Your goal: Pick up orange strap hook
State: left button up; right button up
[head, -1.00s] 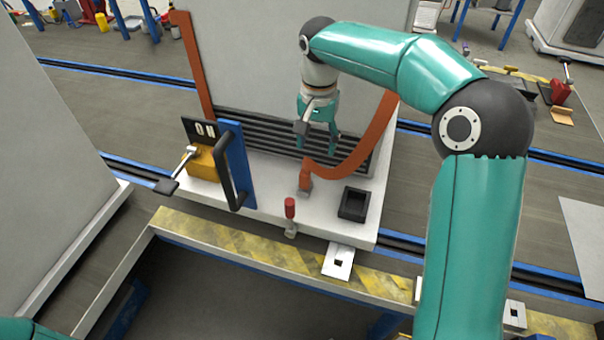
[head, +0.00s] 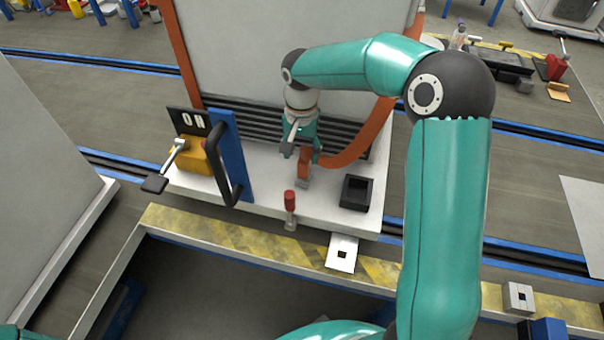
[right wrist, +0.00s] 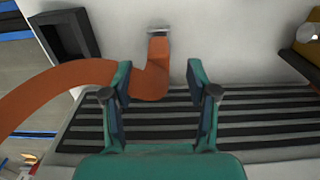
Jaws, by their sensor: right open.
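The orange strap hook (head: 304,166) is at the end of an orange strap (head: 352,150) on the white base, below the dark slats. In the right wrist view the hook (right wrist: 156,66) stands between the finger tips, with a metal end against the white surface. My right gripper (head: 302,152) is open around the hook's upper part. In the right wrist view the right gripper (right wrist: 158,76) shows a gap on both sides of the hook; contact is not visible. My left gripper is out of view.
A yellow switch box (head: 196,158) with a lever and a blue post (head: 231,155) with a black handle stand left. A red-handled knob (head: 290,202) is in front. A black open box (head: 356,193) sits right of the hook.

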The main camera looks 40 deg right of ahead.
aim_at(303, 160)
jog(key=shift+w+d+f, duration=0.1)
jog(key=shift+d+f, duration=0.05)
jog(key=shift+f, duration=0.75)
jog(key=shift+w+d+f, duration=0.1)
jog(key=shift+d+f, duration=0.1)
jog(key=shift+f, duration=0.7)
jog(key=shift+d+f, duration=0.15)
jog(key=shift+f, duration=0.75)
grip_shut()
